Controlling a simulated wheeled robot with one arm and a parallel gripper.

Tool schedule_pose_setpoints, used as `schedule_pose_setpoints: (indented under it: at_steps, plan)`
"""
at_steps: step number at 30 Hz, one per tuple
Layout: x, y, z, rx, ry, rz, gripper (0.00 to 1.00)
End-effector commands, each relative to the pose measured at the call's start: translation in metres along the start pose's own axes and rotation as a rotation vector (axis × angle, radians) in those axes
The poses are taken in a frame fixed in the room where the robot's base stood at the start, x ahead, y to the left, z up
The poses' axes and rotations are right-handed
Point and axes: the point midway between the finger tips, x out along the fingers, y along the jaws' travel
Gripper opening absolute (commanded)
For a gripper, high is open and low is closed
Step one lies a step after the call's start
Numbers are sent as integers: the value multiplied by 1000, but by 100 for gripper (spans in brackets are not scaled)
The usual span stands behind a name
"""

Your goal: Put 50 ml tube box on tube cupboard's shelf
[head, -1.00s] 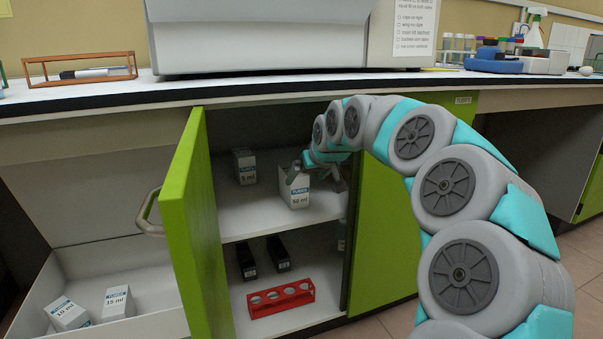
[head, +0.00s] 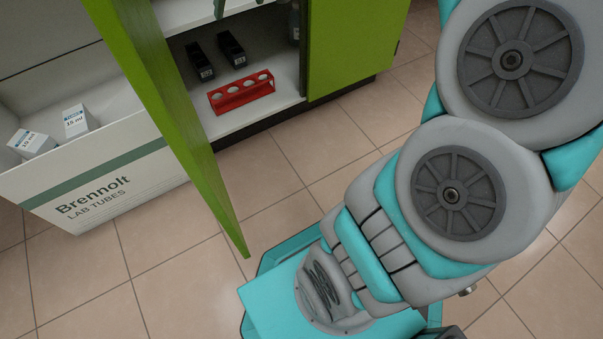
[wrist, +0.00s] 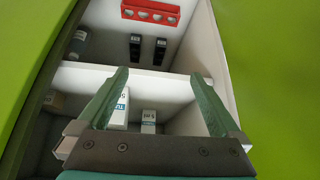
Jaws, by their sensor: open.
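In the wrist view, which is upside down, my gripper (wrist: 160,82) is open over the tube cupboard's upper shelf (wrist: 173,92). A white box with a blue-green label, apparently the 50 ml tube box (wrist: 119,116), stands on that shelf between the fingers, close to the left one. The left finger hides part of it, and contact cannot be told. A smaller white box marked 5 ml (wrist: 148,121) stands to its right. In the head view, the upper shelf is almost wholly out of frame and only green fingertips show at the top edge.
A red rack (head: 242,92) and black boxes (head: 231,49) sit on the lower shelf. The open green door (head: 165,100) juts out. A Brennolt carton (head: 110,172) at left holds 10 ml and 15 ml boxes (head: 76,121). Tiled floor ahead is free.

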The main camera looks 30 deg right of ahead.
Motion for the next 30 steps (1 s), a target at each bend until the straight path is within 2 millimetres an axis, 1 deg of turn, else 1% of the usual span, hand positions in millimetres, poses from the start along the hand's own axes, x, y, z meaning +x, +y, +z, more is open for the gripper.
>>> schedule_pose_setpoints:
  at_steps: [1, 2, 3, 5, 6, 8, 9, 12, 13, 15, 18, 21, 30]
  plan:
    - [-4, -22, 34, -20, -69, -9, 100]
    - [-6, -34, 57, -26, -116, -12, 100]
    - [-9, -47, 89, -30, -183, -16, 100]
    - [-15, -64, 137, -31, -280, -13, 100]
    - [-19, -72, 172, -28, -352, -9, 100]
    - [-28, -82, 218, -12, -441, -2, 100]
    - [-33, -86, 247, 1, -501, 6, 100]
    - [-46, -93, 303, 37, -614, 20, 100]
    - [-50, -94, 316, 48, -640, 22, 100]
    - [-56, -97, 340, 69, -691, 29, 100]
    - [-61, -99, 356, 87, -723, 33, 100]
    - [-62, -99, 360, 91, -730, 33, 100]
    - [-62, -99, 359, 90, -729, 33, 100]
